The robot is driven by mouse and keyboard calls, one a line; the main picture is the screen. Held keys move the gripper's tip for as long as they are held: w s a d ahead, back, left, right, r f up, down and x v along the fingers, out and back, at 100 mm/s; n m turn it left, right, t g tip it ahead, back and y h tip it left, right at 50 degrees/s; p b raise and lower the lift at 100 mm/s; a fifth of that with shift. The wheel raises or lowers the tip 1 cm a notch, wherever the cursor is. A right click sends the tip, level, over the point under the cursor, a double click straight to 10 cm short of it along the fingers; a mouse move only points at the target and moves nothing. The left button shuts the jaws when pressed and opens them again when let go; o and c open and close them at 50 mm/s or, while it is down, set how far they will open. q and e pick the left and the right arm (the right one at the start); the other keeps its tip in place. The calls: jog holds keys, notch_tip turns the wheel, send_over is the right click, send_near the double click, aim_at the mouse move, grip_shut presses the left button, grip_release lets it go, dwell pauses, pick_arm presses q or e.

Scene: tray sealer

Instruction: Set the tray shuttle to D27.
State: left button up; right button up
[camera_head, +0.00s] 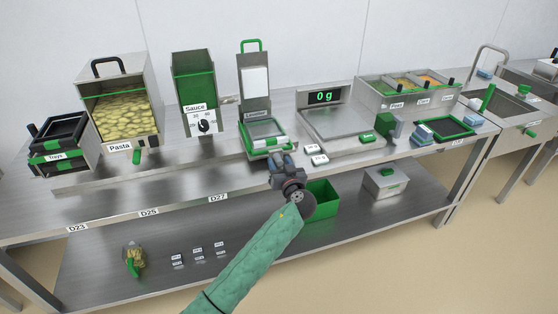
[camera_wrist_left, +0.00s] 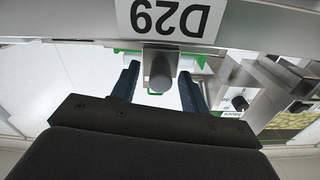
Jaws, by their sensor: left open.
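My left gripper (camera_head: 282,162) is at the counter's front, below the green-framed unit with the raised lid. In the left wrist view its open fingers (camera_wrist_left: 158,88) stand on either side of a dark round knob (camera_wrist_left: 160,70), apparently the tray shuttle's handle. I cannot tell whether they touch it. An upside-down D29 label (camera_wrist_left: 167,18) is beside the knob. A green-rimmed tray unit (camera_head: 264,136), possibly the shuttle with its tray, sits behind the gripper. The D27 label (camera_head: 218,197) is on the front edge, left of the gripper. My right gripper is not in view.
The long rail (camera_head: 150,174) left of the gripper looks clear. Labels D25 (camera_head: 149,211) and D23 (camera_head: 77,228) are farther left. Pasta bin (camera_head: 122,126) and sauce dispenser (camera_head: 196,88) stand behind; the scale (camera_head: 345,126) is to the right. A green bin (camera_head: 322,204) is below.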

pick_arm(q)
jog(key=shift+w+a, duration=0.2)
jog(key=shift+w, duration=0.3)
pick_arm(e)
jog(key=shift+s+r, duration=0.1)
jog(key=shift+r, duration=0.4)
pick_arm(q)
grip_shut()
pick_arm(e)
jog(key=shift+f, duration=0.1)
